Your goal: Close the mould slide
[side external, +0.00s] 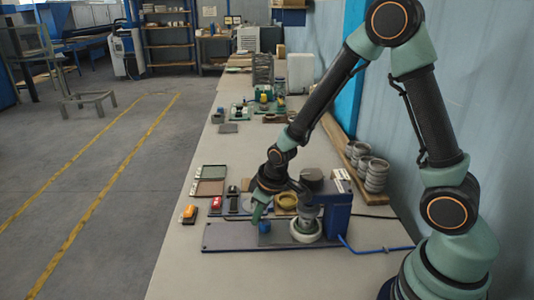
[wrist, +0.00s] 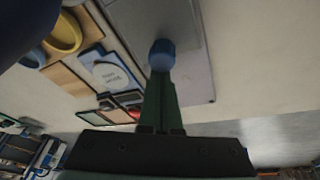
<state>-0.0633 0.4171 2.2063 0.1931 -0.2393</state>
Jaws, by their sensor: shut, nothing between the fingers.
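A blue machine (side external: 337,213) stands on a flat blue-grey base plate (side external: 225,238) on the bench. A round white part (side external: 305,230) sits low against the machine. A blue knob (side external: 264,226) stands on the plate left of the white part, and it also shows in the wrist view (wrist: 162,55). I cannot tell for certain which part is the mould slide or how far open it is. My gripper (side external: 260,214) points down at the knob. In the wrist view its green fingers (wrist: 161,82) are shut and empty, with the tips at or very near the knob; contact is unclear.
A yellow ring-shaped dish (side external: 287,200) and a dark round lid (side external: 312,176) lie behind the plate. An orange-topped block (side external: 189,213) and a shallow tray (side external: 209,187) lie left. Stacked grey cups (side external: 376,175) stand by the wall. The bench front is clear except a blue hose (side external: 375,250).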

